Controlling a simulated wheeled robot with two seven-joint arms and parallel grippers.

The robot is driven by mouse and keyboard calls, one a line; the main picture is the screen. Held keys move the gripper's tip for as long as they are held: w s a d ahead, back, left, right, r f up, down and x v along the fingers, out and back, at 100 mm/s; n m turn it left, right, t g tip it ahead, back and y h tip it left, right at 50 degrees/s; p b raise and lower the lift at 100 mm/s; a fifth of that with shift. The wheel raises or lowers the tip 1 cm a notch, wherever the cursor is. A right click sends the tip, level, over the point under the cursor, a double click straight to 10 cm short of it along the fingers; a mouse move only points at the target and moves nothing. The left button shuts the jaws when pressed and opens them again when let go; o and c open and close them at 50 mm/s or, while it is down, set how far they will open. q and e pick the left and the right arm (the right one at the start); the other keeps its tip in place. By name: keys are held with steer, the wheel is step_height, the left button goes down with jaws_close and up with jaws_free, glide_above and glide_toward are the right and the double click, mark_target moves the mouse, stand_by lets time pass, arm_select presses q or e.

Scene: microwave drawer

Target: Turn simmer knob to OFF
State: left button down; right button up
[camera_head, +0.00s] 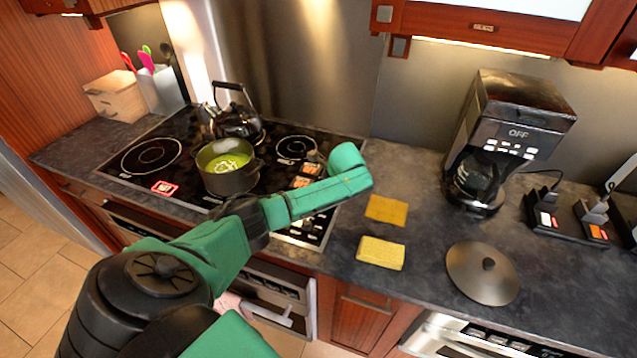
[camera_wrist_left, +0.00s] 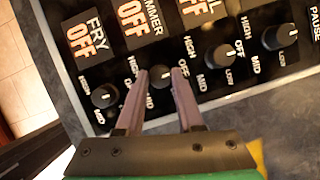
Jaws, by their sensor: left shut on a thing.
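The simmer knob (camera_wrist_left: 159,79) is a small round black knob on the cooktop's control panel in the left wrist view. My left gripper (camera_wrist_left: 161,80) has one finger on each side of it and is shut on it. The knob's light mark points to the right of the picture, toward the OFF label beside it. A display (camera_wrist_left: 137,17) above the knob, labelled as simmer, reads OFF. In the head view my green left arm (camera_head: 310,197) reaches across the cooktop's front right, and the gripper and knob cannot be made out. My right gripper is not in view.
The fry knob (camera_wrist_left: 104,96) and another knob (camera_wrist_left: 221,57) flank the gripper closely. A pot (camera_head: 228,178) with green contents and a kettle (camera_head: 238,122) stand on the cooktop. A sponge (camera_head: 381,253), a lid (camera_head: 482,275) and a coffee maker (camera_head: 512,115) are on the counter.

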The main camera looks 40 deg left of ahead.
arm_select(q)
steer(key=shift+w+a+r, duration=0.1)
steer(key=c, duration=0.5)
jaws_free()
steer(key=shift+c, duration=0.2)
steer(key=v, duration=1.4)
steer(key=shift+r+p, duration=0.25)
steer(key=shift+p, duration=0.05)
